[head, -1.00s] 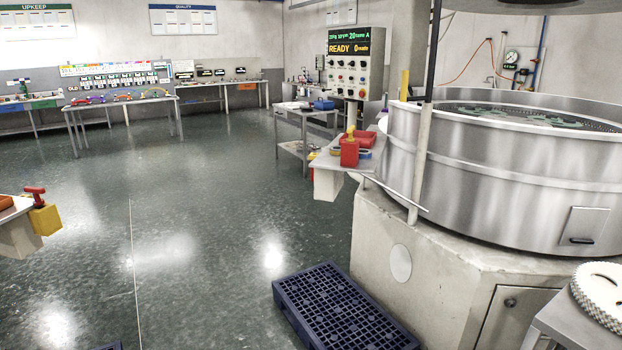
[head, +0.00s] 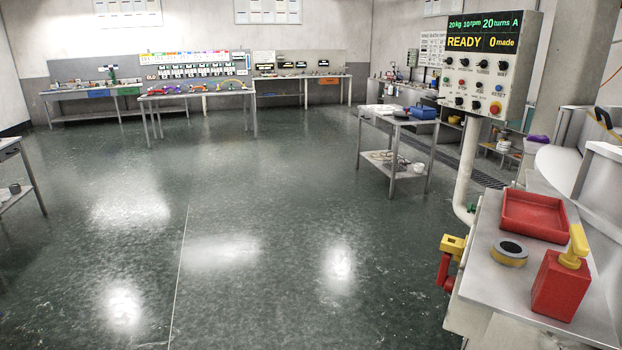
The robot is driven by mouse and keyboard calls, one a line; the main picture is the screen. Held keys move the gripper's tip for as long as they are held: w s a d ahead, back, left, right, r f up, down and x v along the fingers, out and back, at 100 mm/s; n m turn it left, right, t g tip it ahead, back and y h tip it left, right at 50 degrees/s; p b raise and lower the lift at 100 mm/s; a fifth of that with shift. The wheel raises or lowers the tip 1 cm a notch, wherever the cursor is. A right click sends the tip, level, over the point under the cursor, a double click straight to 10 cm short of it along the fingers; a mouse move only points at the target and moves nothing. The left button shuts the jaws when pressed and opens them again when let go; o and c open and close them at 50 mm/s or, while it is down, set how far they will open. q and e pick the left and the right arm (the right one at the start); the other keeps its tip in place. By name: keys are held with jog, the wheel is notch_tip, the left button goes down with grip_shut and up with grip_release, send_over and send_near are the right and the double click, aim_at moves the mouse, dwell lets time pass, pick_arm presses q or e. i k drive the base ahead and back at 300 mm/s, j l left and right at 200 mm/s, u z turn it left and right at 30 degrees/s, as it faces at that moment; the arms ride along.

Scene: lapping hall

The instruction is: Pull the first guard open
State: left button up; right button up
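No part that I can surely tell as the first guard shows. At the right edge of the head view, pale grey machine walls (head: 604,188) are cut off by the frame. A dark and yellow bar (head: 604,121) sits above them; I cannot tell whether it belongs to a guard. The control panel (head: 487,68) beside the machine reads READY, 0 made. Neither of my grippers is in view.
A side shelf (head: 484,277) at the lower right holds a red tray (head: 534,215), a ring-shaped roll (head: 509,252) and a red pump bottle (head: 561,287). A small table (head: 397,126) stands behind. The floor (head: 250,230) in the middle is clear.

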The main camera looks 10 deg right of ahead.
aim_at(593, 130)
jog(key=i+u, duration=0.2)
jog(key=i, duration=2)
